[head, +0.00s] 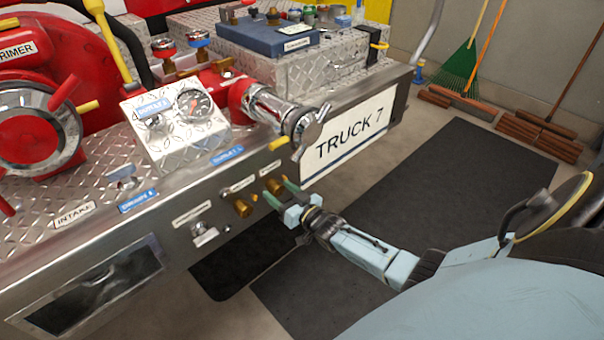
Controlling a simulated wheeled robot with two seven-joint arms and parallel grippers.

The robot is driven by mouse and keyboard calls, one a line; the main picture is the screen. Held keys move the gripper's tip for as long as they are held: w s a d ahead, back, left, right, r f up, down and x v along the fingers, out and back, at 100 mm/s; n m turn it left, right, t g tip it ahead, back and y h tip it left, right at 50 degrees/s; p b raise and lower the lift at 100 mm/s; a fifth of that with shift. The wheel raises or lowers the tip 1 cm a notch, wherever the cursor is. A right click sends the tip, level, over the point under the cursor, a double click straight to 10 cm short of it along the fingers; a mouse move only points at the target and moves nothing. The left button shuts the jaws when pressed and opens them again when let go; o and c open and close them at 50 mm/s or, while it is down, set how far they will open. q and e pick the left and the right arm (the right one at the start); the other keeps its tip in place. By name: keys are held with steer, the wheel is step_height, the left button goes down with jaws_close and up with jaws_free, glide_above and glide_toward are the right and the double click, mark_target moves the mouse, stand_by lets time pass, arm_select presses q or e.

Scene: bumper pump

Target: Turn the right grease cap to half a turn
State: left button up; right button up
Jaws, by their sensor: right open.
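The right grease cap (272,184) is a small brass knob on the steel front of the bumper, under a small white label. The left grease cap (243,208) is a similar brass knob to its left. My right gripper (277,191) is open, with its green fingers reaching toward the right cap from the lower right. In the picture the fingertips lie close to either side of that cap. I cannot tell whether they touch it, and the cap's turn angle is too small to read. My left gripper is not in view.
A silver outlet with a handle (306,124) and the TRUCK 7 plate (348,137) stand above and right of my right gripper. A gauge box (178,128) sits on the bumper top. Dark mats (400,215) cover the floor. Brooms and a green rake (456,72) lean at the back right.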

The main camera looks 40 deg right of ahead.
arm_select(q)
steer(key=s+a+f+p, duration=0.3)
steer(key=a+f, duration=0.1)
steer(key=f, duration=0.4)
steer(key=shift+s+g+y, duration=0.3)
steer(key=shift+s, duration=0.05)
arm_select(e)
steer(key=s+d, duration=0.1)
steer(key=s, duration=1)
steer(key=shift+s, duration=0.25)
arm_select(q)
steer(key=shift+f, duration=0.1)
arm_select(e)
steer(key=shift+d, duration=0.1)
